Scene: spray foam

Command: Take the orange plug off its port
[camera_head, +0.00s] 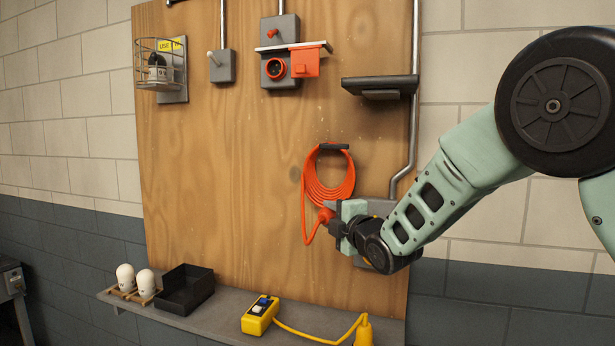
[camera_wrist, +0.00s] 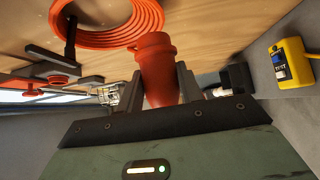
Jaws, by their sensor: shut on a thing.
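The orange plug (camera_head: 325,215) is low on the wooden board, below a hanging coil of orange cable (camera_head: 345,190). My gripper (camera_head: 334,222) is shut on it from the right. In the wrist view the plug (camera_wrist: 157,65) stands between the two fingers of my gripper (camera_wrist: 161,82), its broad end away from the palm. A grey box (camera_head: 375,262) on the board is partly hidden behind my gripper. I cannot tell whether the plug is seated in a port there. A red round socket (camera_head: 275,68) with its lid open is higher on the board and looks empty.
A shelf (camera_head: 225,326) below holds a black bin (camera_head: 185,290), two white bottle-like things (camera_head: 125,277) and a yellow control box (camera_head: 259,316) with a yellow cable. A black ledge (camera_head: 380,84) and a grey pipe (camera_head: 413,130) are at the upper right.

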